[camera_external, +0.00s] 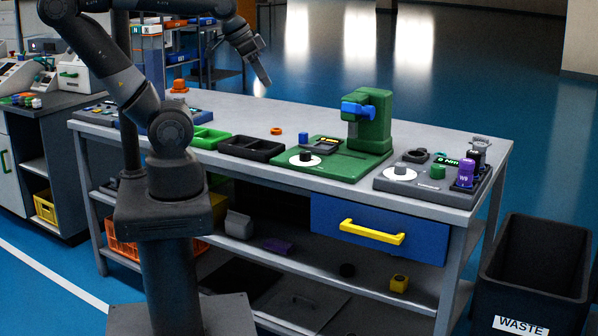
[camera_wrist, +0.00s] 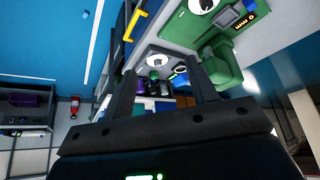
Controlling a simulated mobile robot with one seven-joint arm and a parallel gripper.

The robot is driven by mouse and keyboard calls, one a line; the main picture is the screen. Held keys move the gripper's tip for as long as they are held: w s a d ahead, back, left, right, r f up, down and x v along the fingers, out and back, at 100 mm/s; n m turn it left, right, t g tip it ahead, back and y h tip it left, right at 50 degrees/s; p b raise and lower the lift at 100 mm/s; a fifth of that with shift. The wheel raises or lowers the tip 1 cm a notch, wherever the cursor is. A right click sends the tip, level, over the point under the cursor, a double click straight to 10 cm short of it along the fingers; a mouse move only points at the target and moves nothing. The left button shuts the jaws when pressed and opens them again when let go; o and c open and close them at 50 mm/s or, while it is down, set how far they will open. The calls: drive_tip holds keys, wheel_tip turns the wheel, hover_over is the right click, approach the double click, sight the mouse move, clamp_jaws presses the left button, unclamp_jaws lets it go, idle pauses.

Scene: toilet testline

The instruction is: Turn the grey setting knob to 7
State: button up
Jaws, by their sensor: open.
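A small dark or greyish knob sits on a white dial (camera_external: 400,173) on the grey board (camera_external: 425,187) at the table's right end. A second white dial (camera_external: 305,158) with a dark knob sits on the green base. The knob colours and any dial numbers are too small to tell. My gripper (camera_external: 265,81) is open and empty in the air above the table's back edge, well left of both dials. In the wrist view its fingers (camera_wrist: 158,68) frame the distant grey board. The green base's dial (camera_wrist: 201,5) is at the top there.
A green press (camera_external: 370,125) with a blue part stands between my gripper and the grey board. The board also carries a green knob (camera_external: 438,172), a purple item (camera_external: 466,173) and a display.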

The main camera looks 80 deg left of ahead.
wheel_tip(320, 180, up, 6)
drive_tip(key=w, duration=0.1)
drive_tip(key=w+r+n+g+h, duration=0.1)
drive_tip(key=w+r+n, duration=0.1)
drive_tip(key=w+n, duration=0.35)
drive_tip(key=w+r+n+g, duration=0.1)
drive_tip(key=w+r+n, duration=0.15)
drive_tip(key=w, duration=0.65)
drive_tip(key=n+g+y, duration=0.1)
drive_tip(key=n+g, duration=0.3)
drive_tip(key=n, duration=0.6)
hover_over(401, 165)
wheel_tip(401, 165, down, 7)
wheel_tip(401, 165, down, 28)
drive_tip(key=shift+a+f, duration=0.15)
drive_tip(key=shift+f, duration=0.05)
drive_tip(key=shift+c, duration=0.4)
drive_tip(key=c, duration=0.9)
